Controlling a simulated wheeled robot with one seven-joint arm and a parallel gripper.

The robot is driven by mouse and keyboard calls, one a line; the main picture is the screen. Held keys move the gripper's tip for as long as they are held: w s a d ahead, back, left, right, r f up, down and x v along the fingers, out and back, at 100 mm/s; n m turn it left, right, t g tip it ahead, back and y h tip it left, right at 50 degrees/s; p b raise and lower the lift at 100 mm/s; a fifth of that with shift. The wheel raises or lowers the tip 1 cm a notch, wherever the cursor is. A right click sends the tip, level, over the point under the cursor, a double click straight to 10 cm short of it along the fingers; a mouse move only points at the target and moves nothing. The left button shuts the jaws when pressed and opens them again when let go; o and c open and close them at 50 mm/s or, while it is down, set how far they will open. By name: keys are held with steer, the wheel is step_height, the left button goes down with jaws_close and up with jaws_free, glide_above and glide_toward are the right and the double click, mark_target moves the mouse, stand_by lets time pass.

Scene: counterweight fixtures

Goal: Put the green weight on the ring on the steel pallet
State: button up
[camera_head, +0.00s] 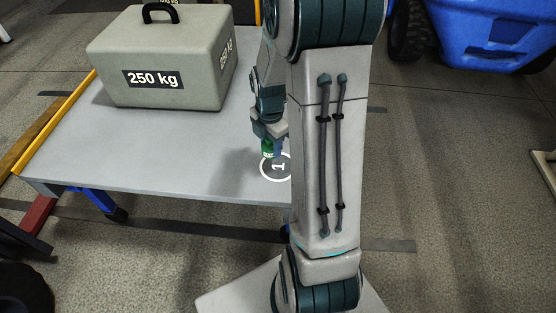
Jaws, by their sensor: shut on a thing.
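My gripper (268,135) points down over the right front part of the steel pallet (150,150). It is shut on the green weight (267,147), of which only a small green part shows below the fingers. The white ring (264,172), marked with a 1, is on the pallet's top just below the weight in the picture. My arm hides the ring's right side. I cannot tell whether the weight touches the pallet or hangs above it.
A big grey 250 kg block (160,60) with a black handle stands at the pallet's back left. A yellow edge (60,120) runs along the pallet's left side. A blue wheeled thing (490,35) is at the back right. The pallet's front middle is clear.

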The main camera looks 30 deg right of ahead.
mark_target(278, 166)
steer(key=shift+s+d+f, duration=0.7)
steer(key=shift+s, duration=0.2)
steer(key=shift+f+b, duration=0.75)
steer(key=shift+f, duration=1.2)
steer(key=shift+f, duration=0.1)
steer(key=o, duration=1.4)
steer(key=shift+c, duration=0.2)
